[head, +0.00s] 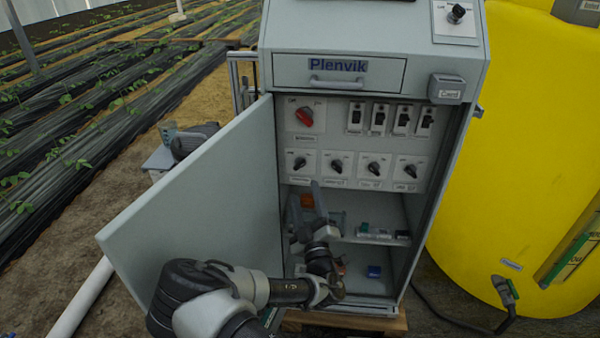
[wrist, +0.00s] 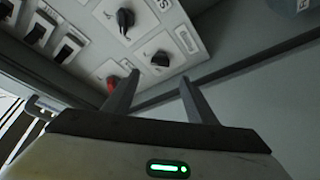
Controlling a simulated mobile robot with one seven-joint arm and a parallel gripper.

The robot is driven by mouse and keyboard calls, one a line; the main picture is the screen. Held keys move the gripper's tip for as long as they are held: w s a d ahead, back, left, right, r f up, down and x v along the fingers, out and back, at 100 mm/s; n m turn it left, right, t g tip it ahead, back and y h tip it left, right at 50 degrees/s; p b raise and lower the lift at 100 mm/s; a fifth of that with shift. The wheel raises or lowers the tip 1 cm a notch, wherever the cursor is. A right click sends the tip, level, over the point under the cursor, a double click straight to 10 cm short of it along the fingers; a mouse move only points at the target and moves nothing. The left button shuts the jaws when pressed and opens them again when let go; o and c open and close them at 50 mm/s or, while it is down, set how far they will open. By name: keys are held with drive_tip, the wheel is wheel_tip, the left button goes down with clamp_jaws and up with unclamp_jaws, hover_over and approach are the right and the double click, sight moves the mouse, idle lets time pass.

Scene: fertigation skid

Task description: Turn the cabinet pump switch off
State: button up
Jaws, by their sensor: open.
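The grey cabinet (head: 345,40) stands open. Its inner panel (head: 342,110) carries a red rotary switch (head: 305,117), a row of toggle switches (head: 403,119) and a lower row of black rotary knobs (head: 336,166). I cannot read which label names the pump. My gripper (head: 306,197) is open and empty inside the cabinet, below the knob row. In the wrist view, my gripper (wrist: 158,77) points at the panel; a black knob (wrist: 161,58) shows just beyond its fingertips. The red switch (wrist: 113,84) is partly hidden behind the left finger.
The open door (head: 200,205) stands to the left of my gripper. Inside, a shelf (head: 350,238) with small parts and a blue block (head: 374,271) lie below the panel. A yellow tank (head: 500,190) stands close at right. Another knob (head: 456,14) sits on the cabinet top.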

sight(299, 166)
drive_tip(key=b+x, duration=0.1)
drive_tip(key=x, duration=0.9)
drive_tip(key=shift+c, duration=0.3)
drive_tip(key=c, duration=1)
